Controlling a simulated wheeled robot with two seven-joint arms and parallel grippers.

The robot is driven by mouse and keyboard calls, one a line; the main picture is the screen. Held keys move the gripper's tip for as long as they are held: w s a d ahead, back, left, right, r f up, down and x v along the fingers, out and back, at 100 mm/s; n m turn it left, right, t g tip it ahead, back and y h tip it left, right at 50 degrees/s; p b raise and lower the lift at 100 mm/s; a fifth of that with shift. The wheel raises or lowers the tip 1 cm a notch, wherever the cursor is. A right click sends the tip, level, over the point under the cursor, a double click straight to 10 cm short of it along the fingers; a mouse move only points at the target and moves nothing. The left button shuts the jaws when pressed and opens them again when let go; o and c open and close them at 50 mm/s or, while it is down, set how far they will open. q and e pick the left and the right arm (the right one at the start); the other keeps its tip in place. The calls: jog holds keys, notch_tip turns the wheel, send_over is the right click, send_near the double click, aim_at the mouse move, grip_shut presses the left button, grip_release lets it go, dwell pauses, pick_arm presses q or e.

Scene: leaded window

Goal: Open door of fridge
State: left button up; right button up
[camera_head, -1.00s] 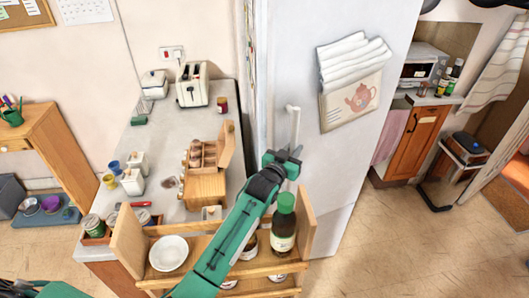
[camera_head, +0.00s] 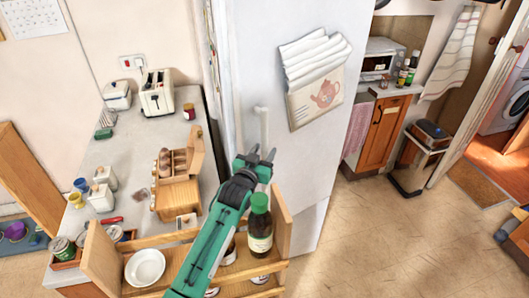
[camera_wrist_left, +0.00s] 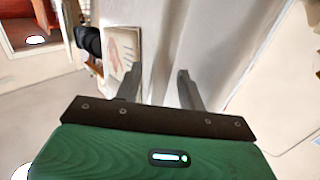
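The fridge is a tall pale grey-white body in the middle of the head view, and its door (camera_head: 300,165) looks closed. A white upright handle (camera_head: 263,122) stands near the door's left edge. My left gripper (camera_head: 262,153) is just below the visible part of the handle, with its fingertips apart. The wrist view shows its two fingers (camera_wrist_left: 159,86) open, pointing at the pale door surface. The handle's lower end is hidden by the gripper, and I cannot tell whether they touch. My right gripper is not in view.
A wooden rack (camera_head: 105,262) with a green-capped bottle (camera_head: 259,228) and a white bowl (camera_head: 145,267) stands close under my left arm. The counter (camera_head: 130,155) with a toaster (camera_head: 157,93) is left of the fridge. Open floor (camera_head: 390,240) lies to the right.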

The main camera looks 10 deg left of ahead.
pick_arm(q)
jog(key=b+v, duration=0.2)
jog(key=v, duration=0.3)
jog(key=shift+f, duration=0.2)
jog(key=shift+v, duration=0.8)
jog(key=shift+r, duration=0.15)
